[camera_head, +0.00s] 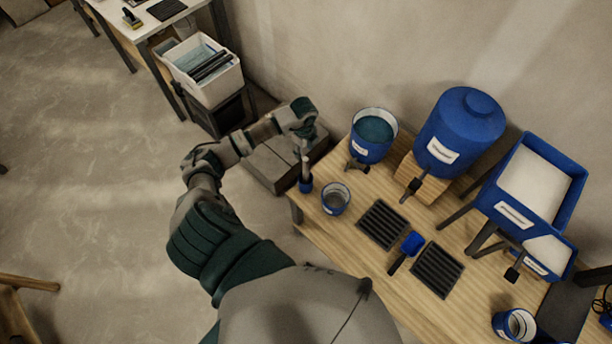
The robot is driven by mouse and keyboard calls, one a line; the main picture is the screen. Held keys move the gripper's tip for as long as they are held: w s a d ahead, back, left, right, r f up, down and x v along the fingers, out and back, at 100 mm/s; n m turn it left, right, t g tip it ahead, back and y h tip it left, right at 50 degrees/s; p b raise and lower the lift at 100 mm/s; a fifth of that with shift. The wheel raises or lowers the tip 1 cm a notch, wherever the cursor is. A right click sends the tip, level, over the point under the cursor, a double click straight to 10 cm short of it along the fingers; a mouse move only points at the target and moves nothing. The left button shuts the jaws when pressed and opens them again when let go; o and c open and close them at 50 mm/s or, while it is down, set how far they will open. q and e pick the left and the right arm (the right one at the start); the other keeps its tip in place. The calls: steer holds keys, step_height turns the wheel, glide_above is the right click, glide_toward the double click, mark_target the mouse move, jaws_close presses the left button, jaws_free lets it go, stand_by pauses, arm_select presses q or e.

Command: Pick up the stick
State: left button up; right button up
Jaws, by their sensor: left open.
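My left arm reaches up from the bottom of the head view and bends over to the table's far left corner. My left gripper (304,146) points down there, open and small in the picture. Just below it, a small dark blue holder (306,186) stands at the table's left edge. A thin upright shape between gripper and holder may be the stick; I cannot tell it apart from the fingers, nor whether they touch it. My right gripper is not in view.
The wooden table (348,238) carries a blue cup (336,198), a blue bucket (374,134), a large blue tank (466,122), black ribbed trays (382,224) and a blue-headed tool (411,243). A blue bin (553,187) stands at right. Grey blocks (270,166) lie beyond the left edge.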

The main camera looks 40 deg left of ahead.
mark_target(305, 163)
arm_select(q)
steer(key=f, duration=0.4)
steer(key=shift+w+f, duration=0.25)
steer(key=shift+f, duration=0.05)
steer(key=shift+f+p, duration=0.65)
steer(key=shift+f, duration=2.15)
steer(key=shift+r, duration=0.1)
jaws_close()
